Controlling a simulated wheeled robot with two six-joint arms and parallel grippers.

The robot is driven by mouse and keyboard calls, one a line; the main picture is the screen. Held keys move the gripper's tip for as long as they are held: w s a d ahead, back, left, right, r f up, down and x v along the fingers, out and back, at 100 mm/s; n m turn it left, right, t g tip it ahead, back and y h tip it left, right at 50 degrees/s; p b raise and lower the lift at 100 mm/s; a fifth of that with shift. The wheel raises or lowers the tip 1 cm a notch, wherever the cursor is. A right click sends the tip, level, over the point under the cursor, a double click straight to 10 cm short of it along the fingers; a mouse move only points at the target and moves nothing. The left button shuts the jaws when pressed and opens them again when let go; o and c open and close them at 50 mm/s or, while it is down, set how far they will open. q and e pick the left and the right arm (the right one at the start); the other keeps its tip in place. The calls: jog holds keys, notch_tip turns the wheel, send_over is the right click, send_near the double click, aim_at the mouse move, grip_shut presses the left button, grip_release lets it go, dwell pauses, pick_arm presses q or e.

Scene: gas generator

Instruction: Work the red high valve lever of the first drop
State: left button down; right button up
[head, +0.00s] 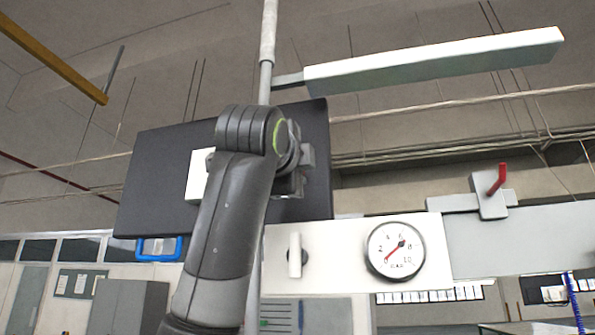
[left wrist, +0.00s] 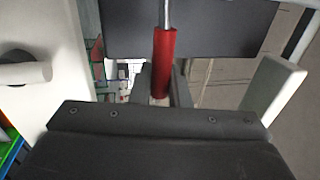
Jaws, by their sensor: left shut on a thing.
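A red lever (left wrist: 163,62) with a thin metal rod at its end stands upright in the middle of the left wrist view. My left gripper (left wrist: 160,92) is shut on this red lever near its lower end. In the head view my left arm rises from the bottom, and my left gripper (head: 298,168) is in front of a dark panel (head: 160,170); the held lever is hidden there. Another red lever (head: 497,178) on a grey valve block (head: 489,198) stands apart to the right. My right gripper is not in view.
A white plate (head: 345,235) carries a round pressure gauge (head: 395,250) and a white handle (head: 295,256), right of my arm. A vertical pipe (head: 267,45) rises above the gripper. A long white bar (head: 440,60) spans the upper right.

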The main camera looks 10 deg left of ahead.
pick_arm(q)
jog(key=c, duration=1.4)
grip_release()
jog(key=shift+c, duration=0.2)
jog(key=s+f+b, duration=0.1)
jog(key=s+b, duration=0.3)
jog(key=s, duration=0.4)
jog(key=s+f+b, duration=0.2)
jog(key=s+b, duration=0.1)
jog(key=s, duration=0.6)
jog(key=shift+a+f+b, duration=0.25)
jog(key=shift+b, duration=0.1)
